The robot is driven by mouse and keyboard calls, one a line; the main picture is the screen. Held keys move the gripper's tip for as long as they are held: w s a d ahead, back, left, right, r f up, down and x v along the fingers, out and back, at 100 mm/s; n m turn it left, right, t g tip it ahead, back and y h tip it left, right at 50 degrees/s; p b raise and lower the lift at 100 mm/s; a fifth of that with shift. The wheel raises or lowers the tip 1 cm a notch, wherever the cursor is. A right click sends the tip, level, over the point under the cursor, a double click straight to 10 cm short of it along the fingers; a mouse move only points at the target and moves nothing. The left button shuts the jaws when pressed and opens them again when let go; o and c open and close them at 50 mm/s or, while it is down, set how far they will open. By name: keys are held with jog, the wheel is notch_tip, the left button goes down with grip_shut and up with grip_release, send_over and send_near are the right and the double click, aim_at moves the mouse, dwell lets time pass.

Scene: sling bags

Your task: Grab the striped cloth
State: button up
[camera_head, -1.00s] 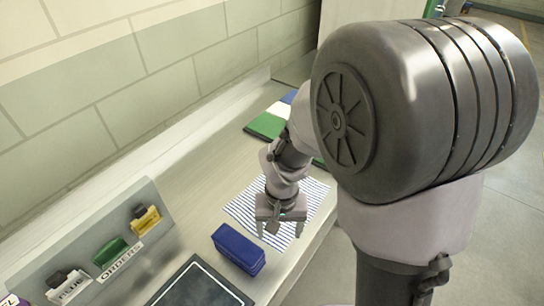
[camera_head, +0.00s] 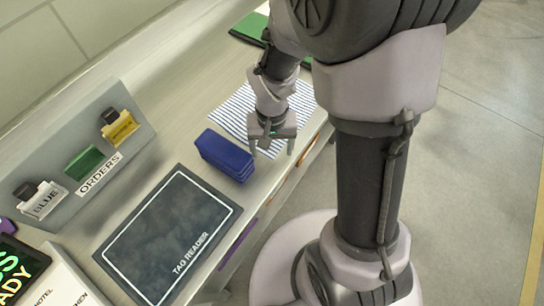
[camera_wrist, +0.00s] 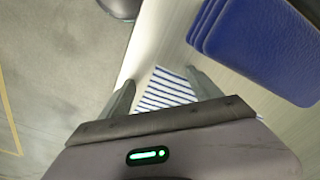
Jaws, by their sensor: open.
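The striped cloth (camera_head: 236,112), white with thin blue stripes, lies flat on the counter in the head view, partly covered by my arm. In the wrist view the striped cloth (camera_wrist: 166,90) shows between my fingers. My gripper (camera_head: 271,150) is open and empty, pointing down over the cloth's near edge. I cannot tell how high the fingertips are above the counter.
A blue block-like bag (camera_head: 225,155) stands close left of my gripper; it also shows in the wrist view (camera_wrist: 265,45). A dark tag reader pad (camera_head: 168,235) lies nearer. An orders rack (camera_head: 85,160) stands at left.

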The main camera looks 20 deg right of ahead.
jog(key=shift+s, duration=0.1)
grip_shut()
dwell(0.5)
notch_tip(320, 180, up, 39)
jog(key=p, duration=3.1)
jog(key=shift+p, duration=0.3)
